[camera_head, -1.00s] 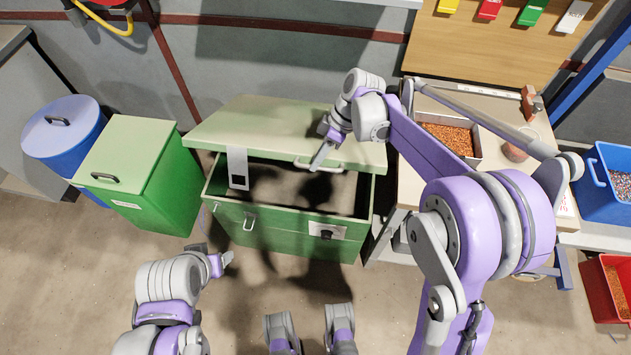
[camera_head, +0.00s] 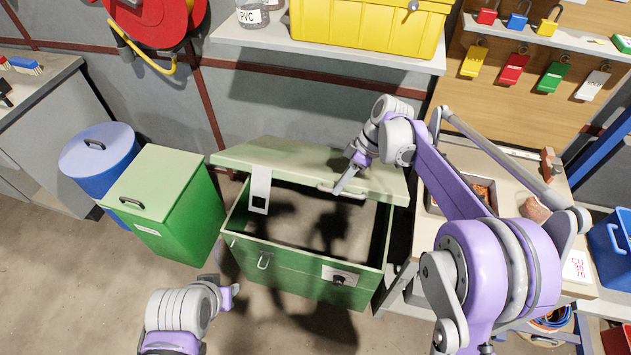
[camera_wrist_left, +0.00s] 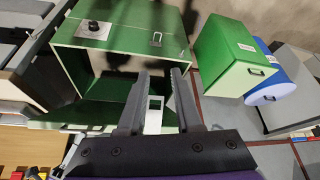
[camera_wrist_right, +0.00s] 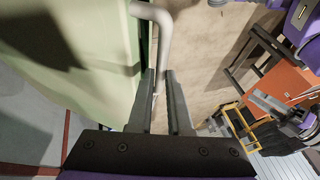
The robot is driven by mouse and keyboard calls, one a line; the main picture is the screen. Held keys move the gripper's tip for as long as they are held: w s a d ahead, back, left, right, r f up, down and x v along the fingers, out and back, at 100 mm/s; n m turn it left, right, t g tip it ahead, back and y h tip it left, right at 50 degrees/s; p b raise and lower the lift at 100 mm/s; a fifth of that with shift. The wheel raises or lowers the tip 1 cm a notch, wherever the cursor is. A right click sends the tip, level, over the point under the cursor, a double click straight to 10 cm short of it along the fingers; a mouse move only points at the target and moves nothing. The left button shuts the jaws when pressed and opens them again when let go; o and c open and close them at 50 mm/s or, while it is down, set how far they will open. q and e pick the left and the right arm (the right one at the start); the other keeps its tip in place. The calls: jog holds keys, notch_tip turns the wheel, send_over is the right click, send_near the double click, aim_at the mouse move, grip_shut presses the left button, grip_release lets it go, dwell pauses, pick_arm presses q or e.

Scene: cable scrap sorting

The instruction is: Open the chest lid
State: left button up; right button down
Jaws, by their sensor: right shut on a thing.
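The green chest (camera_head: 290,277) stands on the floor with its pale green lid (camera_head: 285,158) raised partway, and its dark inside shows. It also appears in the left wrist view (camera_wrist_left: 125,48). A white hasp plate (camera_head: 260,180) hangs from the lid's front edge. My right gripper (camera_head: 341,187) is shut on the lid's pale bar handle (camera_head: 325,187); in the right wrist view the handle (camera_wrist_right: 163,35) runs down between the fingers (camera_wrist_right: 160,85). My left gripper (camera_head: 234,290) is open and empty near the chest's front left corner; its fingers (camera_wrist_left: 160,82) stand apart in the left wrist view.
A green bin (camera_head: 165,205) and a blue drum (camera_head: 100,160) stand left of the chest. A workbench (camera_head: 430,228) with a tray is close on its right. A shelf (camera_head: 330,52) with a yellow crate hangs above and behind the lid. Floor in front is clear.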

pick_arm(q)
jog(key=shift+w, duration=0.1)
jog(key=shift+c, duration=1.1)
jog(key=shift+w+d+f+n, duration=0.1)
jog(key=shift+w+d+n, duration=0.15)
jog(key=shift+w+n, duration=0.15)
grip_shut()
jog(key=w+d+f+n+t+h, duration=0.1)
jog(key=w+d+f+n+t, duration=0.1)
jog(key=w+n, duration=0.8)
jog(key=w+d+f+n+t+h, duration=0.1)
jog(key=w+n+t, duration=0.2)
jog(key=w+n, duration=0.6)
jog(key=w+d+f+n+t+h, duration=0.2)
jog(key=w+n+t, duration=0.1)
jog(key=w+n, duration=0.7)
jog(key=shift+w+d+f+n, duration=0.3)
jog(key=shift+n, duration=1)
